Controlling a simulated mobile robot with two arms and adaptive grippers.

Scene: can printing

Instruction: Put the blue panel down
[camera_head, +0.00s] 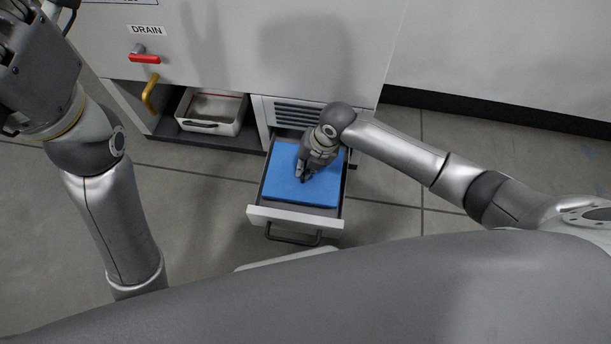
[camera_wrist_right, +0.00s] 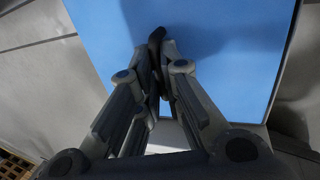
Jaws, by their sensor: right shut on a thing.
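The blue panel (camera_head: 313,190) lies flat over the open drawer (camera_head: 293,216), within its walls as far as the head view shows. My right gripper (camera_head: 302,176) is over the panel, pointing down. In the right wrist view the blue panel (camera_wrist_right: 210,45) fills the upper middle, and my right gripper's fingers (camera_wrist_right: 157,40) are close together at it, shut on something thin. What exactly sits between the fingertips is hard to see. My left arm is at the left of the head view; its fingers are not in view.
The drawer handle (camera_head: 293,235) faces me. Left of the drawer, a metal tray (camera_head: 212,110) stands in an open bay of the grey machine. A red drain valve (camera_head: 144,59) and a yellow pipe (camera_head: 150,94) stick out above. The floor around the drawer is clear.

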